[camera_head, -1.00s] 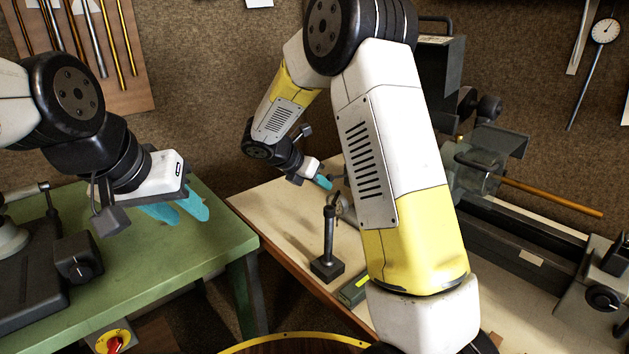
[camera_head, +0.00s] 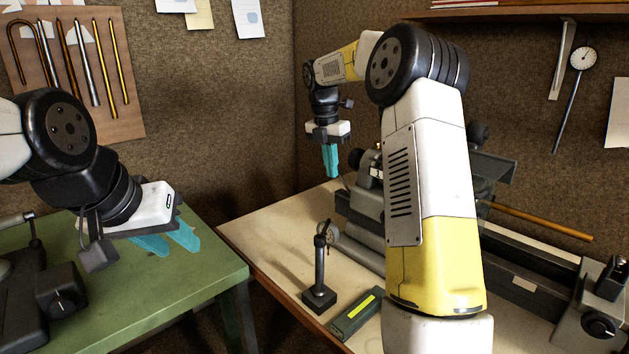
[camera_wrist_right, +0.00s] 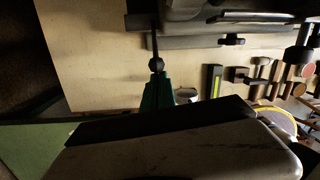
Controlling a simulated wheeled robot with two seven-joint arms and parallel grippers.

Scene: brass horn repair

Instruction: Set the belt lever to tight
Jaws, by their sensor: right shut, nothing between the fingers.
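A dark lever with a round ball knob (camera_wrist_right: 156,65) sticks out from the lathe in the right wrist view. I take it for the belt lever; I cannot make it out clearly in the head view, nor read its setting. My right gripper (camera_head: 332,176) points down beside the lathe's left end (camera_head: 368,166), its teal fingers together and empty. In the right wrist view the fingertips (camera_wrist_right: 157,78) are right by the knob; I cannot tell whether they touch it. My left gripper (camera_head: 168,246) is over the green table, fingers apart and empty.
A dial indicator stand (camera_head: 319,297) and a green box with a yellow stripe (camera_head: 357,312) stand on the pale bench (camera_head: 270,235) in front of the lathe. A brass-coloured rod (camera_head: 540,220) extends right from the lathe. The green table (camera_head: 205,275) is at the left.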

